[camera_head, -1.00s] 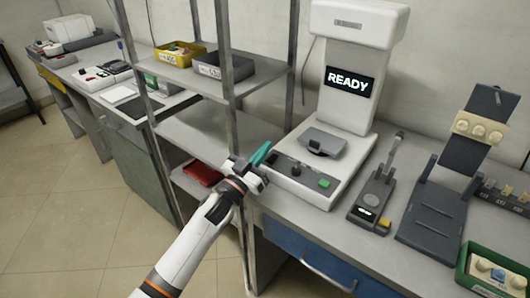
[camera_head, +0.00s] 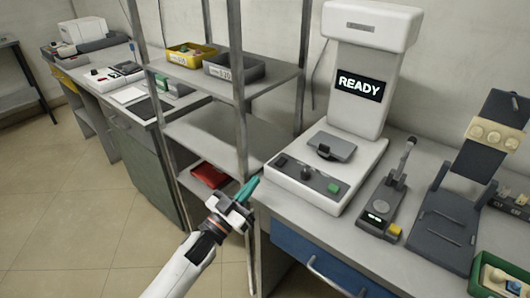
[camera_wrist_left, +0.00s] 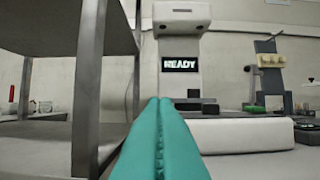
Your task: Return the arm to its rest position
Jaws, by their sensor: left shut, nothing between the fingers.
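My left gripper (camera_head: 243,191) has teal fingers pressed together with nothing between them. It is in front of the grey shelf rack (camera_head: 239,120) and to the left of the white machine, near the workbench's left front corner. In the left wrist view the shut teal fingers (camera_wrist_left: 161,140) point towards the white machine. My right gripper is not in view.
The white machine (camera_head: 363,75) with a READY screen stands on the workbench (camera_head: 343,239). A rack post is close beside the gripper. Yellow (camera_head: 187,54) and dark (camera_head: 233,67) bins sit on the upper shelf. Open floor (camera_head: 80,215) lies left.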

